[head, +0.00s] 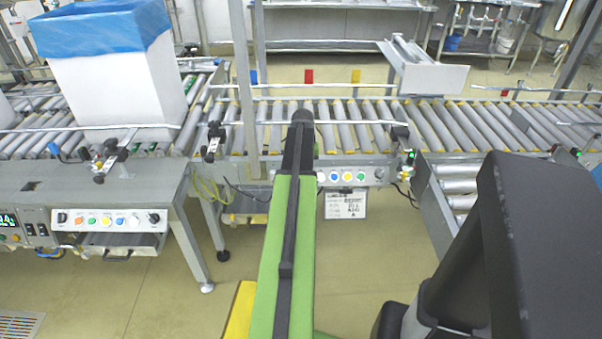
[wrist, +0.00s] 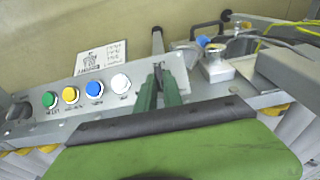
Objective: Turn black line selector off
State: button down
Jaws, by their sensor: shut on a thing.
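In the wrist view my gripper (wrist: 159,88) has its green fingers closed at the control panel, just right of the white button (wrist: 120,83). It is shut on a small dark piece between the fingertips, which looks like the black line selector. The fingers hide most of it, so its turn position cannot be told. In the head view my green arm covers this spot, and the panel's white, blue, yellow and green buttons (head: 347,177) show just to its right.
A roller conveyor (head: 345,130) runs behind the panel. A white carton with a blue liner (head: 120,85) stands on it at left. A table with another button panel (head: 108,219) is at front left. A paper label (head: 345,205) hangs below the panel. Floor in front is clear.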

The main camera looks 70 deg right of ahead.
jog(key=shift+s+d, duration=0.2)
jog(key=shift+d, duration=0.15)
jog(key=c, duration=1.5)
grip_release()
jog(key=shift+w+a, duration=0.2)
jog(key=shift+r+p, duration=0.5)
jog(key=shift+p, duration=0.05)
jog(key=a+r+p, duration=0.1)
jog(key=r+p, duration=0.4)
jog(key=s+r+p, duration=0.1)
jog(key=r+p, duration=0.5)
jog(key=a+r+p, duration=0.1)
jog(key=r+p, duration=0.4)
jog(key=shift+s+a+r, duration=0.2)
jog(key=shift+a, duration=0.15)
jog(key=shift+f, duration=0.1)
